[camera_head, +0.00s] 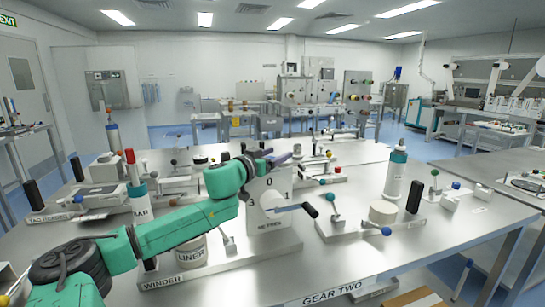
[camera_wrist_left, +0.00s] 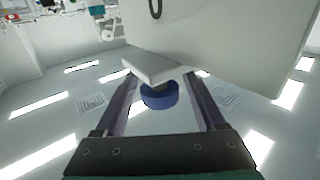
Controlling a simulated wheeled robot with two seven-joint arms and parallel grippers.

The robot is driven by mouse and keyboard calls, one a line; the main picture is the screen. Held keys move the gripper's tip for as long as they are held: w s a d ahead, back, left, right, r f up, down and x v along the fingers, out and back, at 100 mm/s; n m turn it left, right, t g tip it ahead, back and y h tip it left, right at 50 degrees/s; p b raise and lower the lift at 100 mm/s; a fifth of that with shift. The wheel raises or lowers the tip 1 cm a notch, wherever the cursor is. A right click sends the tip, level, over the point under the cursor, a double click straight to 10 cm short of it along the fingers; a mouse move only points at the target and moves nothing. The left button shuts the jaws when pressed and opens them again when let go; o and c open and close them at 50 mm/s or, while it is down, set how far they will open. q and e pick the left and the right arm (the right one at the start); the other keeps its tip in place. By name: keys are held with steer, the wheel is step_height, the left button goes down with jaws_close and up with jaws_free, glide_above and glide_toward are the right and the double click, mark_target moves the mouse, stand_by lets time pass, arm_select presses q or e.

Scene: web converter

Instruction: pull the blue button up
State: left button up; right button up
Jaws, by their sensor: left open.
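The blue button (camera_wrist_left: 160,97) is a short round blue knob on a dark stem. In the left wrist view it joins a small pale plate (camera_wrist_left: 155,66) beside a large white panel. My left gripper (camera_wrist_left: 163,82) is open, with one dark purple finger on each side of the button. I cannot tell whether either finger touches it. In the head view my left gripper (camera_head: 283,157) is at the top of the white dial stand (camera_head: 270,198), and I cannot make out the button there. My right gripper is not in view.
The dial stand carries a black-handled lever (camera_head: 310,210). A liner roll (camera_head: 191,252) sits beneath my left arm. The table's front right is mostly bare.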

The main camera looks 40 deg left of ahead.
arm_select(q)
steer(key=shift+s+a+f+b, duration=0.1)
steer(key=shift+s+f+b, duration=0.1)
steer(key=shift+b, duration=0.2)
steer(key=s+b, duration=1.2)
steer(key=s, duration=0.2)
steer(key=shift+s+d+r, duration=0.15)
steer(key=shift+d+r, duration=0.1)
steer(key=shift+d, duration=0.2)
steer(key=shift+f, duration=0.1)
